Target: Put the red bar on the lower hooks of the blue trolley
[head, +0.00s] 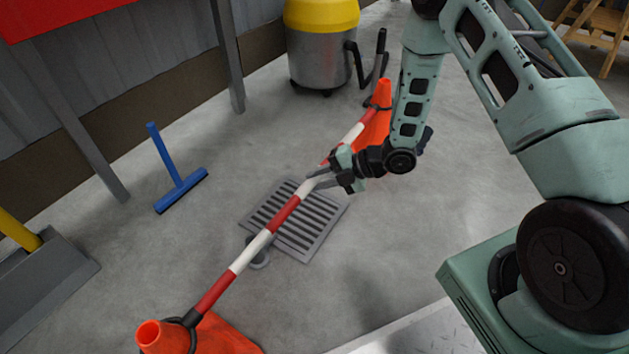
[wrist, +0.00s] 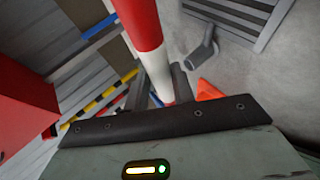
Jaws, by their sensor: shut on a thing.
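The red bar (head: 285,212), striped red and white, slants between two orange cones, with black loops at its ends by the cone tops. My gripper (head: 318,180) is shut on the bar near its middle, somewhat toward the far cone. In the wrist view the bar (wrist: 139,24) runs down between the two dark fingers of my gripper (wrist: 161,88). I cannot tell whether the bar is lifted clear of the cones. The blue trolley and its lower hooks are not recognisable in either view.
The near cone (head: 165,338) and far cone (head: 375,128) stand at the bar's ends. A floor grate (head: 313,236) lies beneath it. A blue squeegee (head: 182,190) is at left, a yellow-topped vacuum (head: 320,60) behind, and a red-topped table (head: 60,15) at upper left.

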